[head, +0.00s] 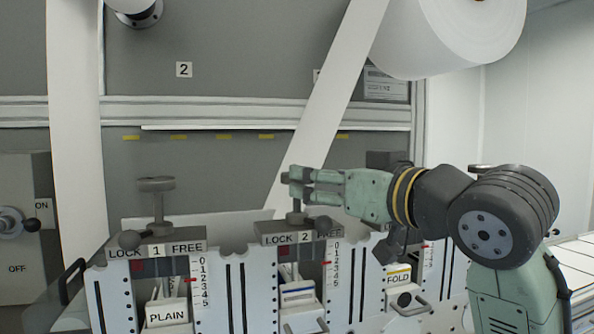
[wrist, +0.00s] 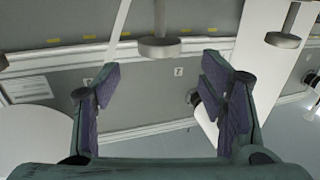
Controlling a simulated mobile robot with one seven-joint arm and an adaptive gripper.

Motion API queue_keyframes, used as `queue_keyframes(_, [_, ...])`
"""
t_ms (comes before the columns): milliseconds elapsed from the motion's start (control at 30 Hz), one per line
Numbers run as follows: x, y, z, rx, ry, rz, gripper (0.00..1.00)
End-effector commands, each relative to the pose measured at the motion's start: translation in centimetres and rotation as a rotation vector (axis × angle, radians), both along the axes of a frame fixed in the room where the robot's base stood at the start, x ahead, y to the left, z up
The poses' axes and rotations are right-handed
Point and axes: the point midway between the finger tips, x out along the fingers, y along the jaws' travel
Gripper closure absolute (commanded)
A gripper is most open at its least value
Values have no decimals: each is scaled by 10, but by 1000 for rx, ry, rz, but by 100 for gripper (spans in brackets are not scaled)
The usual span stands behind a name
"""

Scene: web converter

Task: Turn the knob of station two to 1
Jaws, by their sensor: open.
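Station two has a plate (head: 300,239) marked LOCK 2 FREE and a 0-to-5 scale. Its small red pointer (head: 327,264) looks to be near 2. A dark lever ball (head: 322,224) sits toward the FREE side. A grey post (head: 295,217) rises behind the plate. Its round top is hidden by my gripper (head: 291,184), which reaches in from the right at that height. In the wrist view, a grey disc-shaped knob (wrist: 160,48) on a post lies between and just beyond the fingertips of my open gripper (wrist: 161,72), with gaps on both sides.
Station one's knob (head: 157,184) stands clear at left; its lever ball (head: 130,240) is on the LOCK side. Another knob (wrist: 283,40) shows at right in the wrist view. A white paper web (head: 325,105) slants down behind my gripper from a roll (head: 450,35).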

Motion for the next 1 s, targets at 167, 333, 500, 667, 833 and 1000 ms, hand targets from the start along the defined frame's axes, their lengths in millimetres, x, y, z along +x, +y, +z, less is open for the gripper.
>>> queue_keyframes(167, [31, 20, 3, 1, 3, 2, 36])
queue_keyframes(333, [53, 34, 2, 0, 1, 0, 36])
queue_keyframes(500, [65, 42, 1, 1, -1, 0, 36])
queue_keyframes(667, [68, 43, 0, 1, -2, 0, 36])
queue_keyframes(833, [67, 43, 0, 1, -2, 0, 37])
queue_keyframes(1000, [67, 43, 0, 1, -2, 0, 48])
